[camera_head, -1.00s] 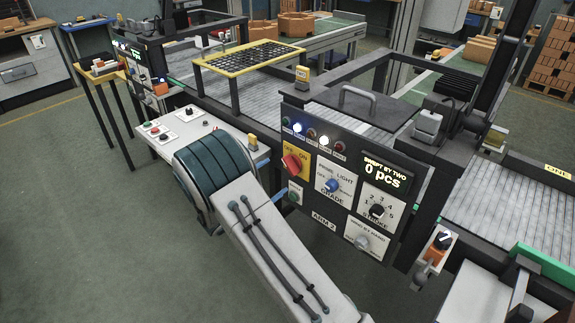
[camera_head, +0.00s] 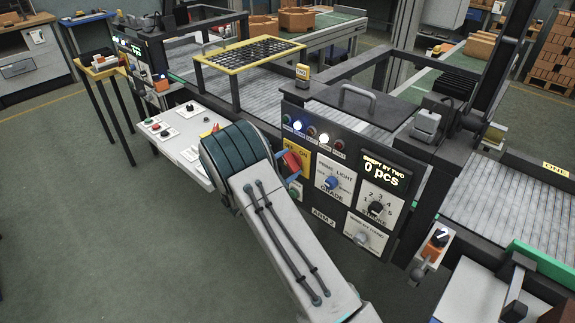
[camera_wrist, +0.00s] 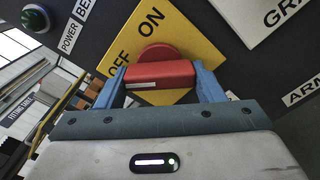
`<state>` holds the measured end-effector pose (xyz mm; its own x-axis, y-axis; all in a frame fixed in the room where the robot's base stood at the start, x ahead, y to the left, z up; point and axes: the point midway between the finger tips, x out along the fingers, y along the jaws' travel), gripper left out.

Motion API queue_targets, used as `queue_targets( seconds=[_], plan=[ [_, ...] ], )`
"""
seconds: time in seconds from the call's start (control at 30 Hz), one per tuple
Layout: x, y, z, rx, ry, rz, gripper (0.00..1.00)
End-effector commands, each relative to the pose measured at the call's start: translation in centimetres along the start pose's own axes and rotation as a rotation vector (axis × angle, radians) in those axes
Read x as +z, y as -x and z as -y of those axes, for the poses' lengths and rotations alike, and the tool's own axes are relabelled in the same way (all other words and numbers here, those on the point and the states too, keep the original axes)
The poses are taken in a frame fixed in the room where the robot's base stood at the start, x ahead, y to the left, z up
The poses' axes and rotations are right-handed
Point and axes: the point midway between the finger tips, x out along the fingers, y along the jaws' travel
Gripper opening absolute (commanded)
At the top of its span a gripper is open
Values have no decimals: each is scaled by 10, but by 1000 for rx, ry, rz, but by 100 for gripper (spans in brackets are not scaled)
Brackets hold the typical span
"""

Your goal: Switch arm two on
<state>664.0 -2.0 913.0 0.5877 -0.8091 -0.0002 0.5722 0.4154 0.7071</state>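The red switch knob (camera_wrist: 160,74) sits on a yellow plate (camera_wrist: 190,35) marked OFF and ON, on the dark panel labelled ARM 2 (camera_head: 323,217). My gripper (camera_wrist: 160,72) is at the knob, with one blue finger at each end of its red bar. The fingers are apart and look very near or touching the bar; I cannot tell whether they press on it.
The panel also holds a blue grade knob (camera_head: 332,182), a black stroke knob (camera_head: 376,208), a grey knob (camera_head: 362,239), a green button (camera_wrist: 36,18) and a display (camera_head: 384,173) reading 0 pcs. A white lamp (camera_head: 297,125) is lit. A side console (camera_head: 178,135) stands left.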

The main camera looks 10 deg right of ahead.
Motion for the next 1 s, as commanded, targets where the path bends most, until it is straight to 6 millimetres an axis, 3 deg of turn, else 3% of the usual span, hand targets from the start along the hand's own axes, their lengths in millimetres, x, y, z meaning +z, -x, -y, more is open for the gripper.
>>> queue_targets(
  seconds=[0.47, 1.0],
  plan=[
    [-4, 0, 4, 1, -99, 1, 39],
    [-6, 1, 6, 1, -494, 0, 39]
  ],
)
